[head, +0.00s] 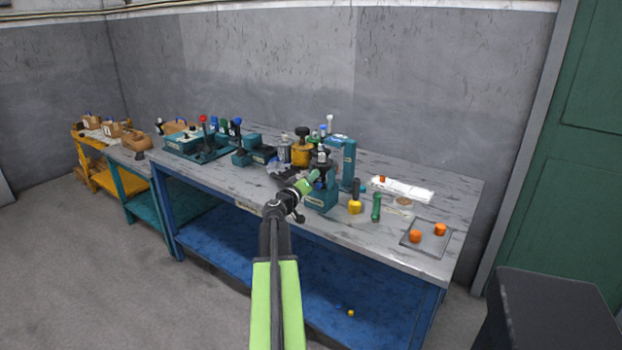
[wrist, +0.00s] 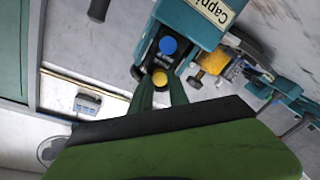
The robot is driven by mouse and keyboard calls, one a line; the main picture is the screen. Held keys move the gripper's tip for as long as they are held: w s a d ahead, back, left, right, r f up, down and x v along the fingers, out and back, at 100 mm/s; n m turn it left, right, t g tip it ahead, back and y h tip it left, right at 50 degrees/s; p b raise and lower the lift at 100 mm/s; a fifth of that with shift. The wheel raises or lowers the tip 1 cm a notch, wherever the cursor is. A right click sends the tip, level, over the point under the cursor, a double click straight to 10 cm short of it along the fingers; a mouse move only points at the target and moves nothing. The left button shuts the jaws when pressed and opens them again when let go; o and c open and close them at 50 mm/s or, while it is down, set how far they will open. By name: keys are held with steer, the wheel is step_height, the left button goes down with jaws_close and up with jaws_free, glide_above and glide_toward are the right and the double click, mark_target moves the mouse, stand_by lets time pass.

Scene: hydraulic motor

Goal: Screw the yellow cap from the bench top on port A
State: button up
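In the wrist view a yellow cap (wrist: 160,78) sits between the tips of my gripper (wrist: 159,84), whose two green fingers close in on its sides. The cap is in front of a dark port face on the teal capping unit (wrist: 190,22). A blue cap (wrist: 168,46) is on the same face, beside the yellow one. I cannot tell whether the yellow cap touches the port or its thread. In the head view my gripper (head: 309,181) is at the left side of the teal unit (head: 320,201), and the yellow cap is too small to make out there.
The bench (head: 400,255) holds a yellow-based tool (head: 355,204), a green cylinder (head: 376,207) and a tray (head: 432,247) with two orange caps. Several hydraulic parts crowd its left and back. A small yellow item (head: 350,313) lies on the blue lower shelf. A dark box (head: 550,310) stands at front right.

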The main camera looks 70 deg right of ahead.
jaws_close()
steer(key=m, duration=0.5)
steer(key=shift+m, duration=0.4)
steer(key=m, duration=0.4)
steer(key=shift+o, duration=2.3)
jaws_free()
steer(key=a, duration=0.3)
steer(key=shift+w+a, duration=0.15)
steer(key=shift+a, duration=0.05)
